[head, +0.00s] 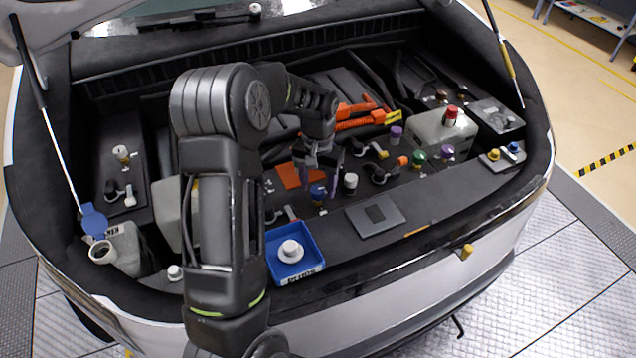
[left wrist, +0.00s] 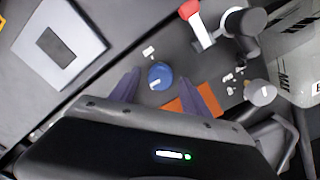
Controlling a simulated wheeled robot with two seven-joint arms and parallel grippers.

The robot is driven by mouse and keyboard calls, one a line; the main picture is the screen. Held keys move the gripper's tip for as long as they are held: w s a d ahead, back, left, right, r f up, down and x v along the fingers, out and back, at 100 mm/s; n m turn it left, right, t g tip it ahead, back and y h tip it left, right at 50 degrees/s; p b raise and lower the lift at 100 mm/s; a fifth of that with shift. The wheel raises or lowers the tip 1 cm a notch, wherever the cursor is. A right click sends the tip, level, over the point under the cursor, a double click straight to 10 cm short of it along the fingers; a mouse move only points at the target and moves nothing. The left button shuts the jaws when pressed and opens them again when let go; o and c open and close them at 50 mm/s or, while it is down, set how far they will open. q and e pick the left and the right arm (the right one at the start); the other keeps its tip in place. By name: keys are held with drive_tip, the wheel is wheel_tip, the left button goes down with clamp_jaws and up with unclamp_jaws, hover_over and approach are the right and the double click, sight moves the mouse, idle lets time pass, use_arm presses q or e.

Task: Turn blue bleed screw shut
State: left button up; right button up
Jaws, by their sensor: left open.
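The blue bleed screw (head: 318,191) stands in the engine bay, just below my left gripper (head: 320,170) in the head view. In the left wrist view the blue screw (left wrist: 160,76) shows from above as a round blue knob with a light mark on it. My left gripper's two fingers (left wrist: 160,92) are open, one on each side of the screw in that view. I cannot tell whether the fingers touch it. My right gripper is not seen in either view.
A blue tray (head: 318,259) holding a white cap sits near the front edge. A grey square plate (head: 352,222) lies to its right. Orange cables (head: 362,122) and a white-topped post (head: 350,182) are close by. A red-handled part (left wrist: 196,22) shows in the left wrist view.

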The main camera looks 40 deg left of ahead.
use_arm(q)
drive_tip(key=shift+f, duration=0.15)
drive_tip(key=shift+c, duration=0.3)
clamp_jaws()
